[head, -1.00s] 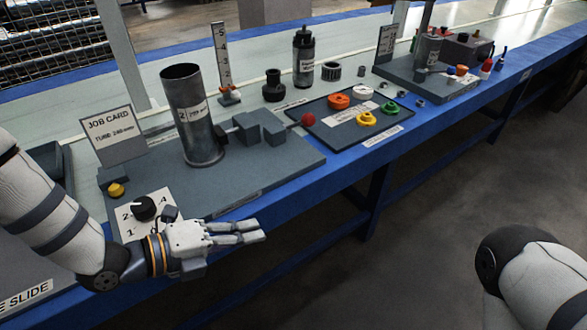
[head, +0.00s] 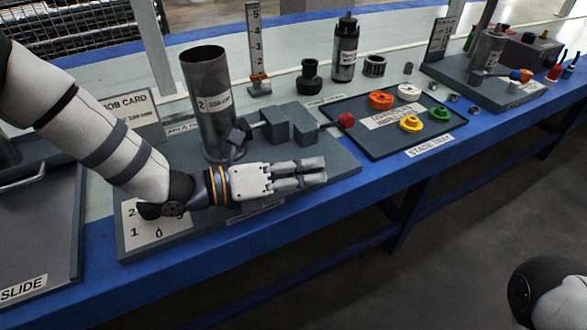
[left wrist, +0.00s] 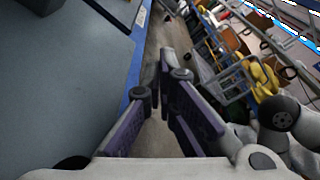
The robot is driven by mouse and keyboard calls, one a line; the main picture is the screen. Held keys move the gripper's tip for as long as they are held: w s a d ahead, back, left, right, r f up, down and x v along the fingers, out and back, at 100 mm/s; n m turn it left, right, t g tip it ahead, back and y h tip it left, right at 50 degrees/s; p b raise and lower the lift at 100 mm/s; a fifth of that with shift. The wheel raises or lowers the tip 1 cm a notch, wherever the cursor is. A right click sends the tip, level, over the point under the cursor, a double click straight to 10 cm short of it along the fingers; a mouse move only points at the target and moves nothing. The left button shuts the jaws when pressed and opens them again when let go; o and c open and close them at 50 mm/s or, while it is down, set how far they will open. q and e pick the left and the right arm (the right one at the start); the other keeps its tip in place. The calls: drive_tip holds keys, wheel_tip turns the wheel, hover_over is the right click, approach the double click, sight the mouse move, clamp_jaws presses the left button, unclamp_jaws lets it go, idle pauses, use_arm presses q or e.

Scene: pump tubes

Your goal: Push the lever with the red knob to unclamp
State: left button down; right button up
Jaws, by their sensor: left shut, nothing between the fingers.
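The red knob (head: 346,120) sits at the right end of the lever of the grey clamp (head: 277,125), on a grey base plate (head: 340,160). The dark metal tube (head: 207,95) stands upright at the clamp's left. My left gripper (head: 322,169) is shut and empty. It is in front of the clamp, over the plate's front part, with its fingertips pointing right, nearer to me than the knob and apart from it. Its fingers also show in the left wrist view (left wrist: 170,90), where the knob is not seen. My right gripper is out of view.
A dark tray (head: 385,145) with coloured rings lies right of the knob. A height gauge (head: 257,50) stands behind the clamp. The floor in front of the bench is clear.

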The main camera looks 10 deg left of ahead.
sight(334, 122)
use_arm(q)
drive_tip(key=x, duration=0.4)
drive_tip(key=shift+w+r, duration=0.85)
drive_tip(key=shift+w, duration=0.25)
drive_tip(key=shift+w+a+r, duration=0.1)
drive_tip(key=shift+w+r, duration=0.4)
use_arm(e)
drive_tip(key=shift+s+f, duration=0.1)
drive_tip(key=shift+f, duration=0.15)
use_arm(q)
drive_tip(key=shift+w+a+r+n, duration=0.1)
drive_tip(key=shift+w+r+n, duration=0.05)
drive_tip(key=shift+r+n, duration=0.2)
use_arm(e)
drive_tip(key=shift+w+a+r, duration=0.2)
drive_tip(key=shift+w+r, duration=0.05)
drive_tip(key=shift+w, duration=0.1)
